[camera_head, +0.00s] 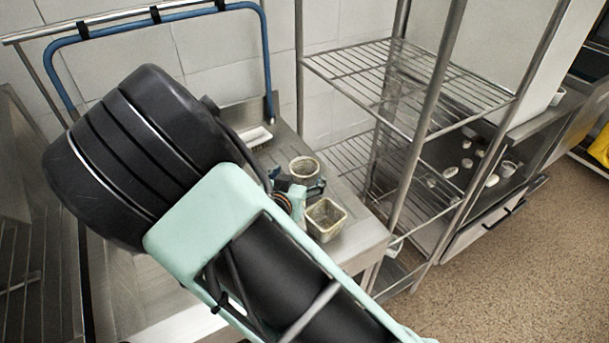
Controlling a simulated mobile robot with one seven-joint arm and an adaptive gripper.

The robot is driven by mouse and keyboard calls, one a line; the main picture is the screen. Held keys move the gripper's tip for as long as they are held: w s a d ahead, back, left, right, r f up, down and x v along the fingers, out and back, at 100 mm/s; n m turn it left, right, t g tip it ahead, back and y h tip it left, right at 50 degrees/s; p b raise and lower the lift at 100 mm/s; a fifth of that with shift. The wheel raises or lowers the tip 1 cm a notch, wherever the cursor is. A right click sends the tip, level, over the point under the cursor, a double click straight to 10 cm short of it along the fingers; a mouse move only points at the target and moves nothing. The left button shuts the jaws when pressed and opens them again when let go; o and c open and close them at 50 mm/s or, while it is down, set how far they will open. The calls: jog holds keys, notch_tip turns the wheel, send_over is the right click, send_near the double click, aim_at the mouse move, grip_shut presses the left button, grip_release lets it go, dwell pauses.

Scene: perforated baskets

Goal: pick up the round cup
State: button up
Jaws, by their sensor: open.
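The round cup (304,168) is a small beige vessel standing upright on the steel counter (345,258). A square cup (326,221) of similar colour stands nearer, to its lower right. My gripper (302,190) shows only in part, as dark and mint-green pieces close to the round cup and between the two cups. The jaws are open, and nothing is seen held. Most of the gripper is hidden behind my arm. I cannot tell whether a finger touches the round cup.
A white dish (256,137) lies farther back on the counter. A wire shelf rack (405,75) stands close to the right of the counter. A blue tube frame (268,60) rises behind. Small pale items (467,163) lie on a dark surface beyond the rack. Open floor shows at lower right.

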aim_at(307, 166)
jog(key=x, duration=0.4)
jog(key=shift+w+d, duration=0.1)
jog(key=shift+d, duration=0.2)
jog(key=shift+c, duration=0.5)
jog(key=c, duration=0.9)
